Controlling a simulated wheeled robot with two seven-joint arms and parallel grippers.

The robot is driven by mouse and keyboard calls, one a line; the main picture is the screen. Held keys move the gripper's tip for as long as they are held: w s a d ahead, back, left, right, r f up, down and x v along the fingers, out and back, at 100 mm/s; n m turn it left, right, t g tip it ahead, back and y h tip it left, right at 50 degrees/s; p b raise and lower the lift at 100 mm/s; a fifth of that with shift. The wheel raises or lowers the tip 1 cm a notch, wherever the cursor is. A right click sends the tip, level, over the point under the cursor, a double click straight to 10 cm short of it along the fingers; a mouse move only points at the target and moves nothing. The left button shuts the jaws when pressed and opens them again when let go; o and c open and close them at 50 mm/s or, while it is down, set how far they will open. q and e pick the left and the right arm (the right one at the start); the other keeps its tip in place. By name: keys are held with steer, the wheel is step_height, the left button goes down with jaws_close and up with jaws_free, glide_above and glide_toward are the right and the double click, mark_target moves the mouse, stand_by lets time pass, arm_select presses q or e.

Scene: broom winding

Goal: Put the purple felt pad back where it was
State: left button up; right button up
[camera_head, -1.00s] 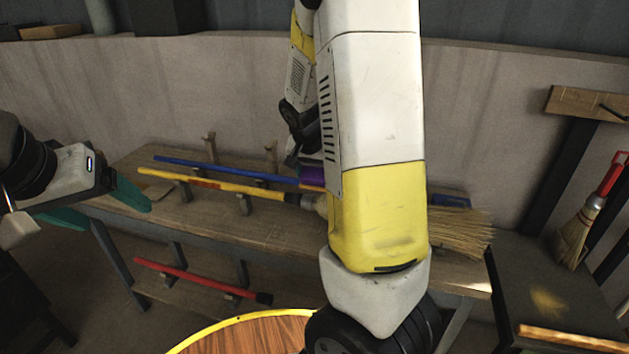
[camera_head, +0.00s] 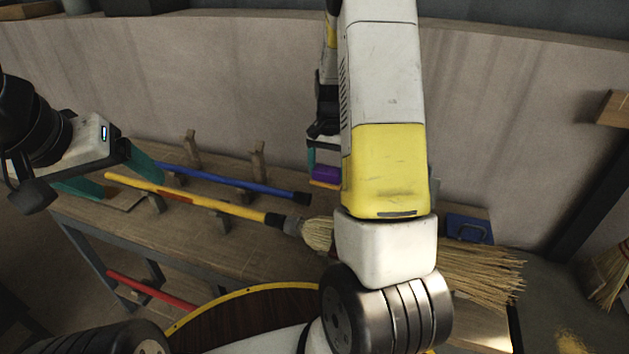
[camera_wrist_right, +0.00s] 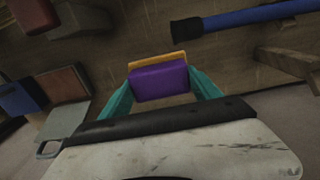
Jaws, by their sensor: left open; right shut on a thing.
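The purple felt pad (camera_head: 325,173) is held in my right gripper (camera_head: 323,158) above the bench, partly hidden by my right arm in the head view. In the right wrist view the purple pad (camera_wrist_right: 158,83) sits between the teal fingers of the right gripper (camera_wrist_right: 160,88). A thin orange edge (camera_wrist_right: 157,61) shows along the pad's far side; I cannot tell whether it is part of the pad or a separate piece. My left gripper (camera_head: 112,177) is open and empty, over the bench's left end.
On the wooden bench (camera_head: 205,235) lie a blue-handled broom (camera_head: 225,182) and a yellow-handled broom (camera_head: 190,200). A blue piece (camera_head: 468,229) lies behind the straw bristles (camera_head: 480,270). Blue (camera_wrist_right: 20,97) and reddish (camera_wrist_right: 60,88) pieces show in the wrist view. A red handle (camera_head: 150,290) lies below.

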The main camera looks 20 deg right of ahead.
step_height(320, 180, down, 10)
steer(key=shift+r, duration=0.1)
stand_by(0.4)
steer(key=o, duration=1.2)
